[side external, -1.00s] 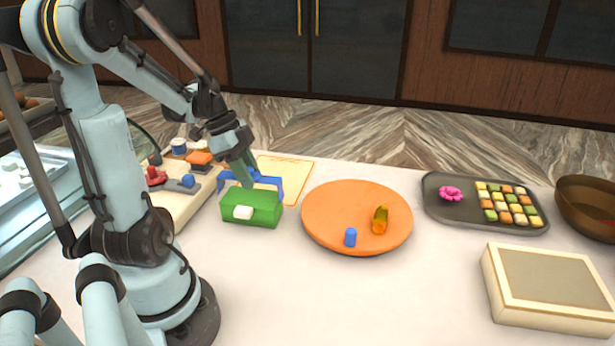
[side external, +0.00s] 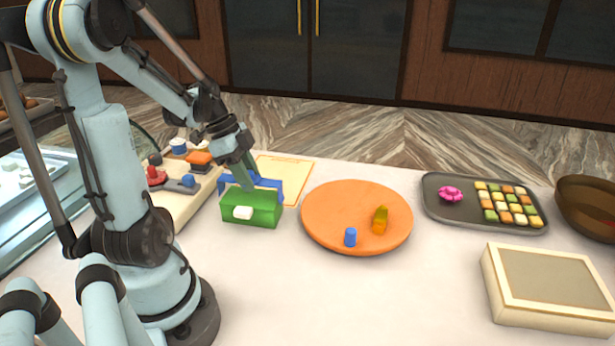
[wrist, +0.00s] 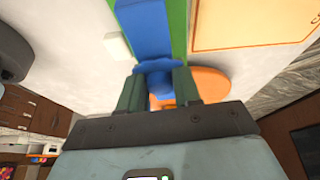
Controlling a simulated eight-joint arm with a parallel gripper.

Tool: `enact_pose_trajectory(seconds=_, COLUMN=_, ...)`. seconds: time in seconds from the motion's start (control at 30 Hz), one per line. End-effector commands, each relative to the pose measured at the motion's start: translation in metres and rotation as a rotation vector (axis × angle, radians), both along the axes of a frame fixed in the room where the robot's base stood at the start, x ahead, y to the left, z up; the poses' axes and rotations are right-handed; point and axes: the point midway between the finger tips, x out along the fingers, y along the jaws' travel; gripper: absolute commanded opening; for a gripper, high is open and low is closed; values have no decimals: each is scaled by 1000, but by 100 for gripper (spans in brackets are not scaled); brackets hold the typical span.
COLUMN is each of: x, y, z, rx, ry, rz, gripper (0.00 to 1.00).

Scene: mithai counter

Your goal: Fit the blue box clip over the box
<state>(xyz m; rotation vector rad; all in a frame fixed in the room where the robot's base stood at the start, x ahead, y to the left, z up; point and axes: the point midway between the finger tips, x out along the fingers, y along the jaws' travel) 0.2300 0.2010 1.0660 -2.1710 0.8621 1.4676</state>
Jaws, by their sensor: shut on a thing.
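The blue box clip (side external: 264,182) is a bridge-shaped piece with legs turned down at its ends. My gripper (side external: 247,186) is shut on it from above; the wrist view shows the clip (wrist: 146,30) held between the two fingers (wrist: 158,88). The green box (side external: 262,212) stands on the counter right by the clip, with a small white block at its front. The clip lies along the box's upper back part, its right leg near the box's right end. I cannot tell whether clip and box touch. In the wrist view the green box (wrist: 178,30) shows beside the clip.
An orange round board (side external: 330,225) with a blue peg (side external: 350,237) and an amber piece (side external: 380,219) is right of the box. A cream board (side external: 180,210) with several small parts lies left. A paper sheet (side external: 295,172) lies behind.

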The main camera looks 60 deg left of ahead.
Motion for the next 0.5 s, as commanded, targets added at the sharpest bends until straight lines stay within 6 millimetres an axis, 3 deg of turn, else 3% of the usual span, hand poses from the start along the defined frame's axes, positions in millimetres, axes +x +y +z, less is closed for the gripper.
enact_pose_trajectory(seconds=0.5, x=0, y=0, z=-8, rx=0, ry=0, rz=0, gripper=4)
